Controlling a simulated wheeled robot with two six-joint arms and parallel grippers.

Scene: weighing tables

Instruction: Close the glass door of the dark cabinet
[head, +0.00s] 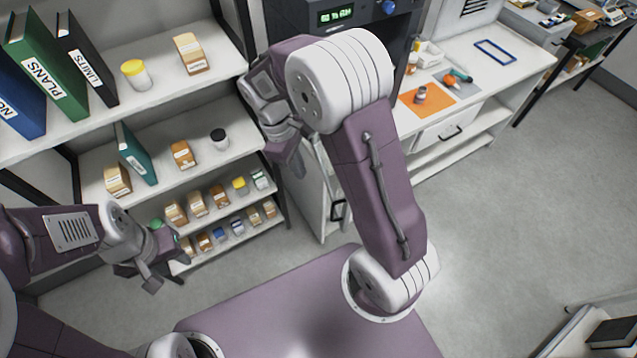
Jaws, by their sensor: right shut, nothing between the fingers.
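The dark cabinet (290,14) stands at the top centre, with a green-lit display and a blue knob on its front panel. My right arm covers most of its front below the panel. I cannot make out the glass door or its angle. My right gripper (293,158) points down in front of the shelf's right end, left of and below the cabinet's panel, and is shut and empty. My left gripper (163,279) is at the lower left, in front of the lower shelves; its fingers look apart with nothing between them.
An open shelf unit (150,104) with binders, boxes and jars fills the left. A white bench (490,78) with an orange mat (427,98) and a blue frame (495,52) stands right of the cabinet. A dark box (612,332) lies at lower right.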

